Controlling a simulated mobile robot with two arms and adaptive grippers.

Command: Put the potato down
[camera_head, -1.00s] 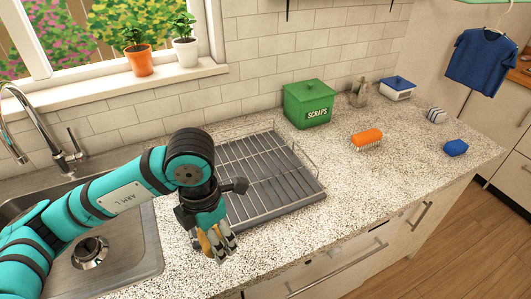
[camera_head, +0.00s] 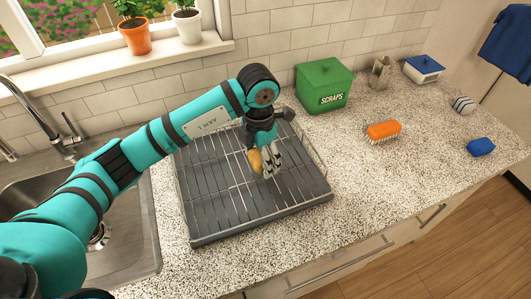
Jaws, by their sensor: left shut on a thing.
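The potato (camera_head: 256,161) is a small tan-brown lump in my left gripper (camera_head: 266,166). The gripper points downward and is shut on the potato, with its grey fingers partly hiding it. Gripper and potato are over the right part of the grey wire dish rack (camera_head: 215,205). Whether the potato touches the rack cannot be told from this view. My right gripper is not in view.
A green scraps bin (camera_head: 323,86) stands behind and right of the rack. An orange brush (camera_head: 383,131), a blue item (camera_head: 481,147) and a blue-lidded white box (camera_head: 423,69) are farther right. Speckled counter (camera_head: 400,185) is clear right of the rack. The sink (camera_head: 130,235) is left.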

